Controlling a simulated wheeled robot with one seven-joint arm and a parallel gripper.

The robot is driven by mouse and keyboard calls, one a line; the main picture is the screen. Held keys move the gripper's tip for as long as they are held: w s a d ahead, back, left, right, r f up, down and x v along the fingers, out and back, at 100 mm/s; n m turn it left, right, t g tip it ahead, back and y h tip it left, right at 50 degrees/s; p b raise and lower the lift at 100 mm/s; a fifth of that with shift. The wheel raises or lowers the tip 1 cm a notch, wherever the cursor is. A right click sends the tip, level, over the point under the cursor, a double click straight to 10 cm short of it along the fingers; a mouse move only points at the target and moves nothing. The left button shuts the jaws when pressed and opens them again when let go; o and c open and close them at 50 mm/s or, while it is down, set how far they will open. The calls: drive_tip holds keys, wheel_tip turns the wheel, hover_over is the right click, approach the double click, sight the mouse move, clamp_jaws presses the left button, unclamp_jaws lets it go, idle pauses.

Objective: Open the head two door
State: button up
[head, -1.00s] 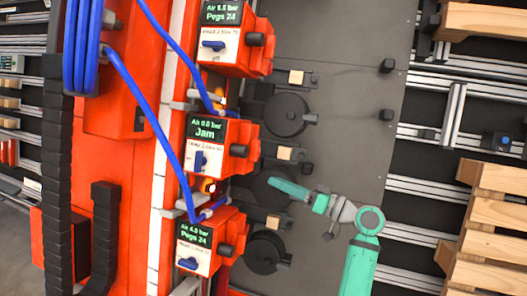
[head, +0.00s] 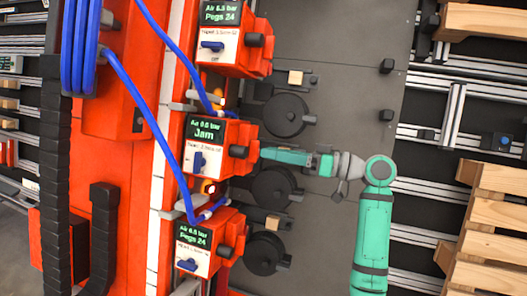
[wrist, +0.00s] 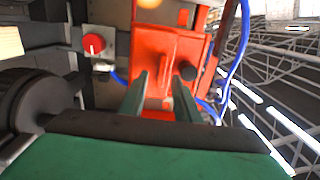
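Three red head boxes stand in a column in the head view. The middle head box (head: 222,133) shows "Jam" and a low air reading; its small label is too blurred to read. It has a blue lever (head: 198,160) on its front and a black knob (head: 238,151) on its right side. My gripper (head: 266,153) points left at this box, its tips close to the right side. In the wrist view the gripper fingers (wrist: 160,95) are apart with nothing between them. A red box (wrist: 167,55) with a raised red part lies beyond them, a black knob (wrist: 187,72) at its right.
The upper box (head: 222,38) and lower box (head: 208,240) show "Pegs 24". Blue hoses (head: 150,110) run down past the boxes. Black round units (head: 287,114) sit on the grey plate (head: 345,90). A red knob (wrist: 94,44) shows in the wrist view. Wooden pallets (head: 492,230) stand at right.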

sight(258, 151)
drive_tip(key=shift+x, duration=1.9)
drive_tip(key=shift+s, duration=0.25)
drive_tip(key=shift+d, duration=0.1)
drive_tip(key=c, duration=0.7)
clamp_jaws()
drive_tip(key=shift+w, duration=0.1)
